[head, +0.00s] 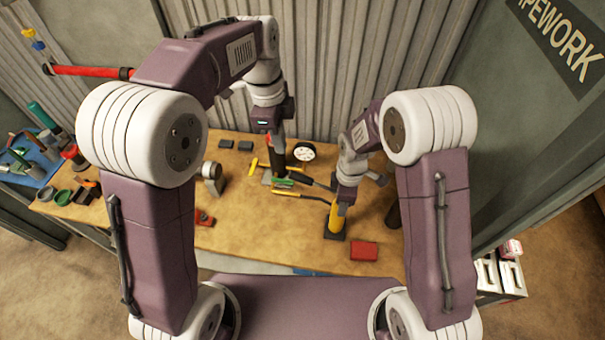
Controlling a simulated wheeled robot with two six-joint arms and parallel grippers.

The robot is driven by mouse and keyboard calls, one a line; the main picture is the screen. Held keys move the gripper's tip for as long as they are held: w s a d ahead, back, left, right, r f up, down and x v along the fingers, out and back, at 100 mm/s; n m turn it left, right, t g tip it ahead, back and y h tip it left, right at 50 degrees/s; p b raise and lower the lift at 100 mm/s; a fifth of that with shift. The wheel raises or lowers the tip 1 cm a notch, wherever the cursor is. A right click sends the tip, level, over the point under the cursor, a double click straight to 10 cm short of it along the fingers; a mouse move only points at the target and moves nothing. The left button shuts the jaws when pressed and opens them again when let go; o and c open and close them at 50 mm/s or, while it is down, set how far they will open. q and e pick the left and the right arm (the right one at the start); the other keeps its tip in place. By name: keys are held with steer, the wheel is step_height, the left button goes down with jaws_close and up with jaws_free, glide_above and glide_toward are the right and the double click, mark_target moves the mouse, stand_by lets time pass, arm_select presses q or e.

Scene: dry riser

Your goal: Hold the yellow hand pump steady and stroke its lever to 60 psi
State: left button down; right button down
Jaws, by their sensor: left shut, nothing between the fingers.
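The yellow hand pump (337,217) stands upright on a dark square base at the right-middle of the wooden bench. My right gripper (346,192) is at the top of the pump and hides its upper end; its fingers are too hidden to show their state. A thin yellow bar (298,195) runs left from near the pump; I cannot tell if it is the pump's lever. My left gripper (268,126) is shut and empty, pointing down above a dark and red upright piece at the bench's back. A round white-faced gauge (304,152) stands right of it; its reading is too small to tell.
A red box (363,251) lies in front of the pump on the bench (240,236). Tools with dark handles lie left of the pump. A grey round fitting (213,175) stands further left. A corrugated wall closes off the back.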

mark_target(298, 174)
arm_select(q)
steer(key=shift+s+d+f, duration=0.1)
steer(key=shift+d+f, duration=0.15)
steer(key=shift+d, duration=0.35)
steer(key=shift+s+d+f, duration=0.1)
steer(key=shift+d+f, duration=0.2)
steer(key=shift+d, duration=0.35)
steer(key=shift+s+d+f, duration=0.1)
steer(key=shift+d+f, duration=0.15)
steer(key=shift+d, duration=0.35)
steer(key=shift+d+f, duration=0.15)
steer(key=shift+f, duration=1.6)
steer(key=shift+d+f, duration=0.15)
steer(key=shift+f, duration=1.6)
steer(key=shift+f, duration=2.2)
